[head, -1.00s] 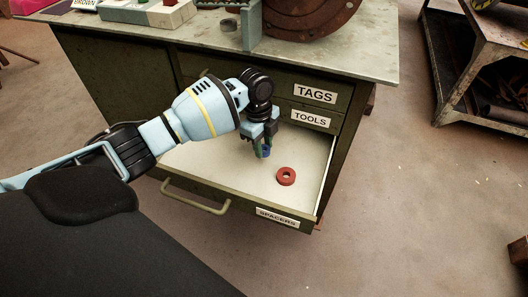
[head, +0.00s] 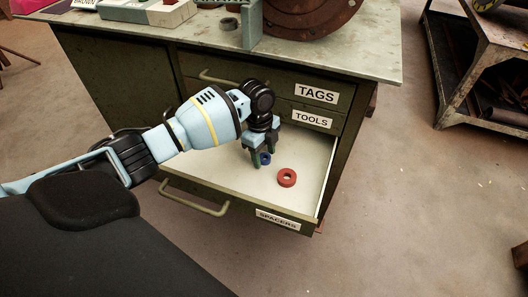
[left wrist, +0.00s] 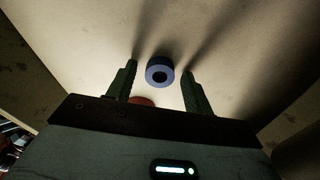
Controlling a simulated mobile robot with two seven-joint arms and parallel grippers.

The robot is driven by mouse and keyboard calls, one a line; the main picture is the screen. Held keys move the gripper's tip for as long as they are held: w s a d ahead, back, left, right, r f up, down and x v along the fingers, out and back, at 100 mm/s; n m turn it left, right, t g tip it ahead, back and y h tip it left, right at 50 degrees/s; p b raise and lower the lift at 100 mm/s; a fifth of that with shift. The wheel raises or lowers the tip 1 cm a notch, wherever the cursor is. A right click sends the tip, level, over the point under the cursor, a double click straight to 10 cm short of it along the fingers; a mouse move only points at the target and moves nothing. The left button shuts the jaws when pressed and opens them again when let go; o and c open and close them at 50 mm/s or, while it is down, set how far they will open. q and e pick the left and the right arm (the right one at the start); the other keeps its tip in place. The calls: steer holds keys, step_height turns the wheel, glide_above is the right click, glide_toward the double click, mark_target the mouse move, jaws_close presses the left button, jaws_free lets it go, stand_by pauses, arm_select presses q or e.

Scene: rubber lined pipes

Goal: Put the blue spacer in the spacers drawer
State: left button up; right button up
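The blue spacer (head: 265,159) lies on the pale floor of the open spacers drawer (head: 213,180). My left gripper (head: 263,157) points down into this drawer and is open. In the left wrist view the blue spacer (left wrist: 160,71) sits between the two spread fingers, with a gap on each side. In the head view a finger partly covers it. My right gripper is not in view.
A red spacer (head: 287,177) lies in the same drawer, right of my left gripper. The tags drawer (head: 316,94) and tools drawer (head: 310,118) above are closed. The drawer's front right is clear.

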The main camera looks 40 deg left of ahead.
mark_target(262, 155)
arm_select(q)
steer(key=r, duration=0.2)
steer(key=r+p, duration=0.1)
steer(key=r, duration=0.3)
steer(key=shift+a+r+p, duration=0.25)
steer(key=shift+a+p, duration=0.1)
steer(key=shift+p, duration=0.05)
steer(key=shift+a+r, duration=0.1)
steer(key=shift+r, duration=0.5)
